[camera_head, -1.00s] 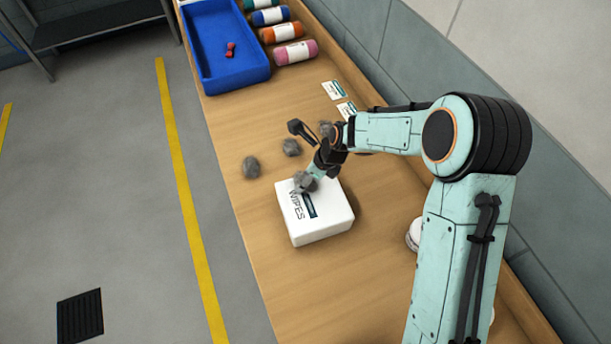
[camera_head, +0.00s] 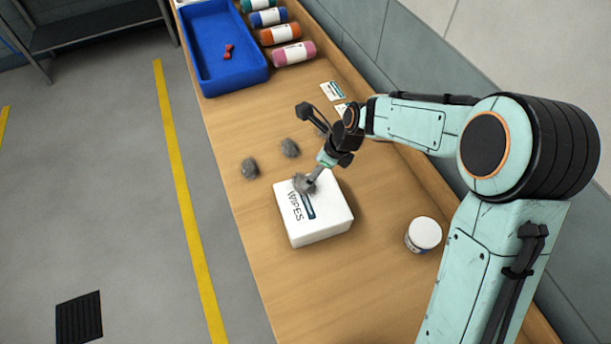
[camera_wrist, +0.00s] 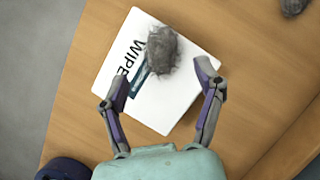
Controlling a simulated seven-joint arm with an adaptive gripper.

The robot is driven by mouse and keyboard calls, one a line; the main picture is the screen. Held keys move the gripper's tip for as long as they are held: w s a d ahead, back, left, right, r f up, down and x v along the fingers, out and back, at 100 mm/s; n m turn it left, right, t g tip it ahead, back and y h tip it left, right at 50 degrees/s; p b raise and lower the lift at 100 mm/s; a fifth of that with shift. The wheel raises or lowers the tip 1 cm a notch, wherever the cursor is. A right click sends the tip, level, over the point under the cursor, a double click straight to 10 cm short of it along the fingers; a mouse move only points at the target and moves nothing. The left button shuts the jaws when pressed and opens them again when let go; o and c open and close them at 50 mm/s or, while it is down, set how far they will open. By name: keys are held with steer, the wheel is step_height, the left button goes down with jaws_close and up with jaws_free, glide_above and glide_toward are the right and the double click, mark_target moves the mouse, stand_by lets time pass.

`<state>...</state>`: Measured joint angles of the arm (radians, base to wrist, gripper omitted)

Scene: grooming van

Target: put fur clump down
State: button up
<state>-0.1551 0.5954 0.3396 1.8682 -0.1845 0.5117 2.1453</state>
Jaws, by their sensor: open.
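A grey fur clump (camera_wrist: 163,50) lies on top of the white wipes box, at the end nearer the other clumps. It also shows in the head view (camera_head: 304,183). The wipes box (camera_head: 318,222) stands on the wooden counter, with "WIPES" on its top. My gripper (camera_wrist: 166,80) is open, its two fingers spread wide over the box with nothing between the tips. The clump sits just beyond the fingertips in the wrist view, apart from both. In the head view, the gripper (camera_head: 318,176) is close to the clump and partly overlaps it.
Two more grey clumps (camera_head: 250,168) (camera_head: 290,148) lie on the counter (camera_head: 285,290). A blue tray (camera_head: 235,82) holds a small red item (camera_head: 228,51). Several coloured bottles (camera_head: 294,53) lie beside it. A white jar (camera_head: 423,235) stands right of the box. The near counter is clear.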

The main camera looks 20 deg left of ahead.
steer(key=v, duration=0.6)
steer(key=shift+d+r, duration=0.15)
steer(key=shift+r, duration=0.05)
steer(key=s+d+r+n+h, duration=0.2)
steer(key=s+d+r+n, duration=0.1)
steer(key=s+d+n, duration=0.6)
steer(key=s+d+r+n+h, duration=0.1)
steer(key=s+d+r+n, duration=0.2)
steer(key=s+d+n, duration=0.7)
steer(key=s, duration=0.3)
steer(key=shift+d+n+h, duration=0.3)
steer(key=shift+n+h, duration=0.1)
steer(key=shift+o, duration=0.4)
steer(key=shift+w, duration=0.15)
